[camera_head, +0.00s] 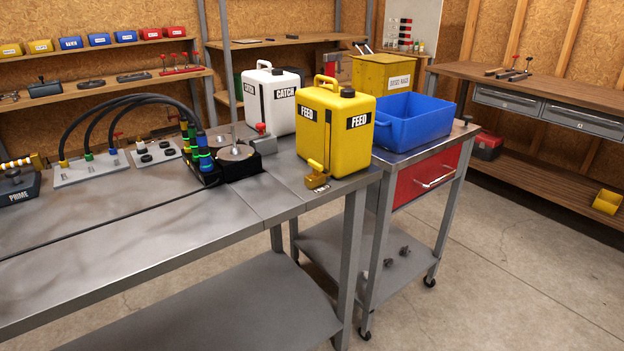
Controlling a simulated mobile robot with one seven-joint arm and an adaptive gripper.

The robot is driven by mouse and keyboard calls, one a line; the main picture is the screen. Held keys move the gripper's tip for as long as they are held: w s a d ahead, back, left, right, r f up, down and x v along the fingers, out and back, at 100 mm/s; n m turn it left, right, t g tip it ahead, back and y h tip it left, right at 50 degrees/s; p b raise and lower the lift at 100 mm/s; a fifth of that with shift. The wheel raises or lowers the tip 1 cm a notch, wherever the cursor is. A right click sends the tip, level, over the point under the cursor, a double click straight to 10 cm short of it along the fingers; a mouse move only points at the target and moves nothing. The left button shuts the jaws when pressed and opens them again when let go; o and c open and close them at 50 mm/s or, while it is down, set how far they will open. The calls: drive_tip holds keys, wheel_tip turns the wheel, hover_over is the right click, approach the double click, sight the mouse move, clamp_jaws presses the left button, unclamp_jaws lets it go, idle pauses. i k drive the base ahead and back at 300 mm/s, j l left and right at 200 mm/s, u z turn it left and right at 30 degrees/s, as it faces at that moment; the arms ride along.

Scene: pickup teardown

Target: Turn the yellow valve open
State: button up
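A small yellow valve (317,181) sits low at the front left corner of the yellow jug (342,140) marked FEED. A short yellow lever piece (315,165) rises beside it. I cannot tell from this view whether the valve is open or closed. The jug stands upright near the front edge of the metal bench (190,222). My gripper is not in view.
A white jug (283,112) marked CATCH stands behind FEED. A blue bin (414,124) is at its right on a cart. Black hoses, colored fittings and a round-topped black fixture (237,155) stand left. The bench front is clear. A yellow-handled PRIME unit (18,186) is far left.

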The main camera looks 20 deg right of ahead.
sight(317, 166)
drive_tip(key=l, duration=0.65)
drive_tip(key=i+l, duration=0.1)
drive_tip(key=l, duration=0.55)
